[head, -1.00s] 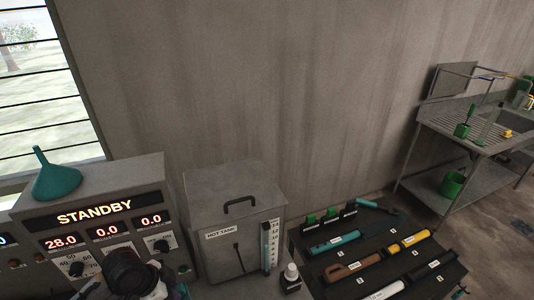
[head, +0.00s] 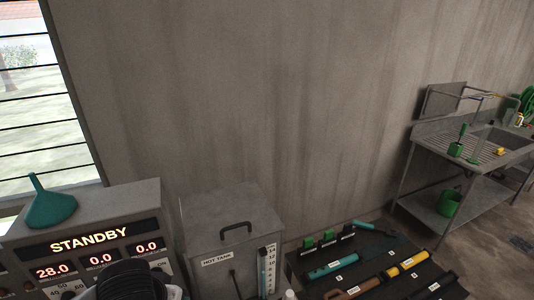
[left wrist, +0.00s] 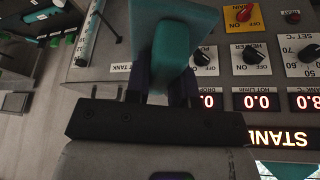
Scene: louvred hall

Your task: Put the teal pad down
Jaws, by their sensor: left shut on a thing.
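The teal pad (left wrist: 180,32) is held in my left gripper (left wrist: 172,88) in the left wrist view. The gripper's two dark fingers are shut on it from both sides. The pad is in front of the control panel (left wrist: 255,60) in that view; whether it touches anything I cannot tell. In the head view the pad cannot be seen; only a dark part of my left arm shows at the bottom, in front of the panel. My right gripper is in neither view.
The standby console (head: 100,220) with a teal funnel (head: 48,205) on top is at left. The lidded hot tank (head: 215,225) stands beside it. A dark tool tray (head: 370,245) is at lower right. A sink bench (head: 430,150) stands far right.

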